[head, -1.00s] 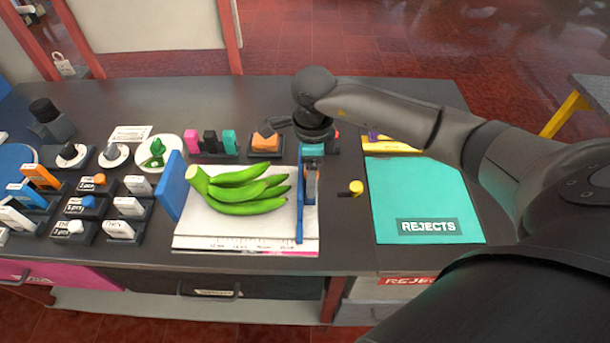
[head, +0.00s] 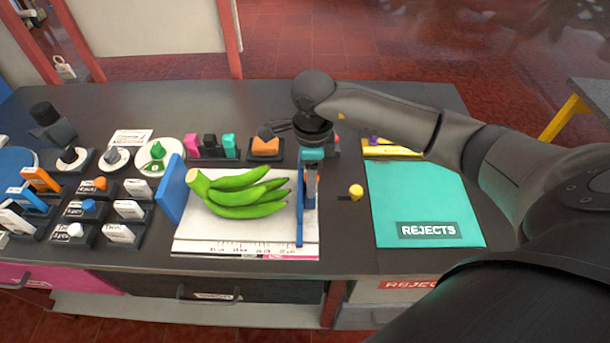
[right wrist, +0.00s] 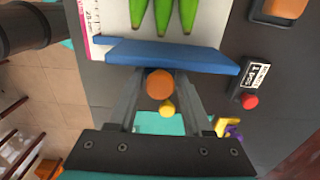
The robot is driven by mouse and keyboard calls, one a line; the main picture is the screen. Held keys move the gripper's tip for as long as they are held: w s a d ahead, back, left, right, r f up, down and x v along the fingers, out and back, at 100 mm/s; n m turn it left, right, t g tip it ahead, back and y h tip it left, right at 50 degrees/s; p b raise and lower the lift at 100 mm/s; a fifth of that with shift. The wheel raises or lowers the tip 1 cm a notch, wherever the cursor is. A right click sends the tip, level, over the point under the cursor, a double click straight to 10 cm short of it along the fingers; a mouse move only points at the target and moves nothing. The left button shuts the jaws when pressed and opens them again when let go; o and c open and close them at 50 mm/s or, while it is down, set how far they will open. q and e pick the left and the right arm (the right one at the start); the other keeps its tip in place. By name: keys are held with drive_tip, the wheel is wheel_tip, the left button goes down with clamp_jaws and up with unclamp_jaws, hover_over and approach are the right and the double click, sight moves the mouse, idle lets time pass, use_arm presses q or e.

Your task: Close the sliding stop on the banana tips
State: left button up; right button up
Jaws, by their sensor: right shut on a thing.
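A green banana bunch (head: 240,192) lies on a white measuring board (head: 205,236), its stem end near a fixed blue plate (head: 172,188) and its tips pointing right. The blue sliding stop (head: 299,225) stands upright at the board's right side, a small gap from the tips in the head view. In the right wrist view the stop (right wrist: 175,57) lies just past the banana tips (right wrist: 163,18). My right gripper (right wrist: 160,77) is shut on the stop's orange knob (right wrist: 159,86), on the side away from the bananas. My left gripper is out of view.
A teal REJECTS mat (head: 420,195) lies right of the board, with a yellow knob (head: 356,191) between. Several small labelled blocks fill the table's left side. Behind the board are coloured pieces (head: 210,146) and an orange block (head: 265,146).

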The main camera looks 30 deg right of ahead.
sight(287, 189)
drive_tip(key=shift+w+a, duration=0.1)
drive_tip(key=shift+a, duration=0.1)
drive_tip(key=shift+w+a+b, duration=0.25)
drive_tip(key=shift+w+a, duration=0.15)
drive_tip(key=shift+a, duration=0.3)
drive_tip(key=shift+w+a+b, duration=0.25)
drive_tip(key=shift+w+a, duration=0.15)
drive_tip(key=shift+a, duration=0.25)
drive_tip(key=shift+w+a+b, duration=0.25)
drive_tip(key=shift+w+a, duration=0.15)
drive_tip(key=shift+a, duration=0.3)
idle(0.3)
drive_tip(key=o, duration=1)
drive_tip(key=shift+o, duration=0.2)
wheel_tip(287, 189, up, 8)
drive_tip(key=p, duration=0.5)
drive_tip(key=shift+p, duration=0.4)
